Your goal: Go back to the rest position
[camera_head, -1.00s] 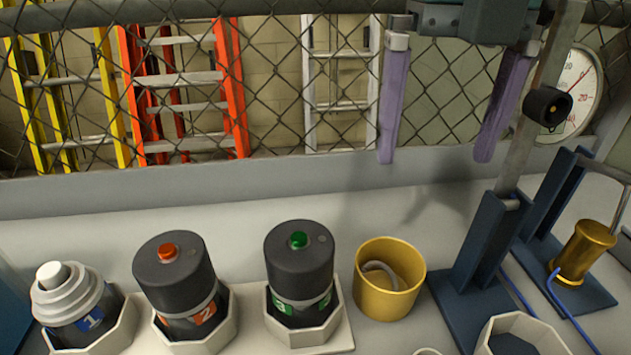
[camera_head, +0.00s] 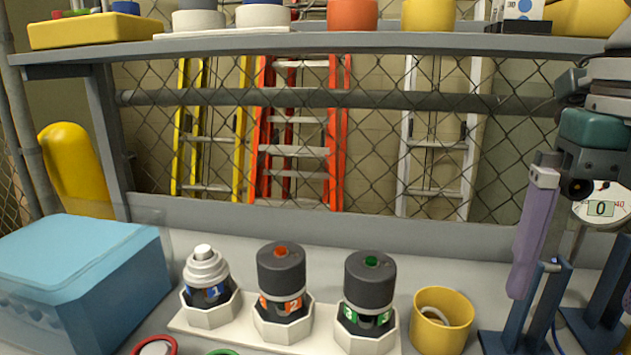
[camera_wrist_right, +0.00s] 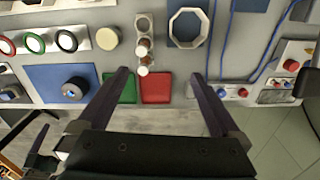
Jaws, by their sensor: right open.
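My right gripper (camera_wrist_right: 163,100) is open and empty in the right wrist view, its two dark fingers spread wide over the bench's front edge. In the head view the right arm is at the right, with one purple finger (camera_head: 534,235) hanging down above the blue stand; the other finger is not clear there. My left gripper is not in view. Three numbered canisters stand upright in octagonal holders: a white-topped one (camera_head: 206,273), an orange-buttoned one (camera_head: 281,270) and a green-buttoned one (camera_head: 369,280).
A yellow cup (camera_head: 441,325) stands right of the canisters, beside a blue stand (camera_head: 533,315). A blue box (camera_head: 85,270) fills the left. A loaded shelf (camera_head: 330,43) crosses the top. Red (camera_wrist_right: 156,88) and green pads (camera_wrist_right: 127,92) lie near the front edge, with a grey floor below.

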